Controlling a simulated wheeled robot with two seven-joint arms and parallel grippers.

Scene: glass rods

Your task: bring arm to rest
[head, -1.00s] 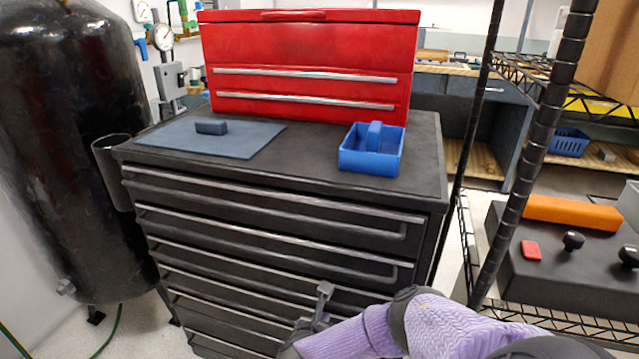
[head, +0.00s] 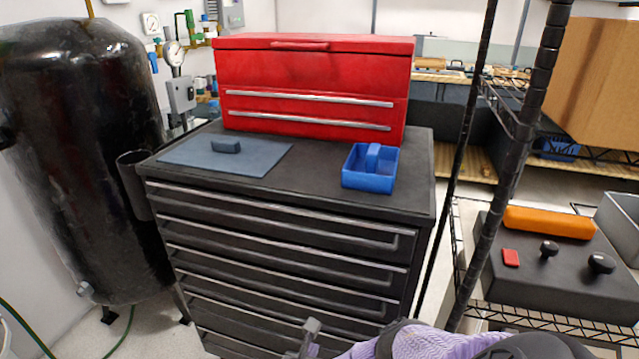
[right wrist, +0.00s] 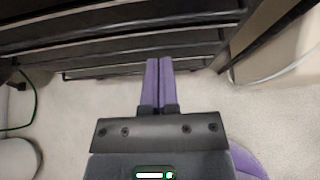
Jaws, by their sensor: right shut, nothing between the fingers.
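My right gripper (head: 308,330) shows at the bottom of the head view, low in front of the black drawer cabinet (head: 290,250). In the right wrist view its two purple fingers (right wrist: 160,82) lie side by side, shut with nothing between them. Beyond the fingertips are pale floor and the dark drawer fronts. The purple and black right arm comes in from the bottom right of the head view. My left gripper is not in view.
On the cabinet top are a red toolbox (head: 312,85), a blue mat (head: 225,155) with a dark block (head: 226,146), and a blue divided bin (head: 369,180). A black tank (head: 85,160) stands left. A wire shelf with a dark control box (head: 545,268) stands right.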

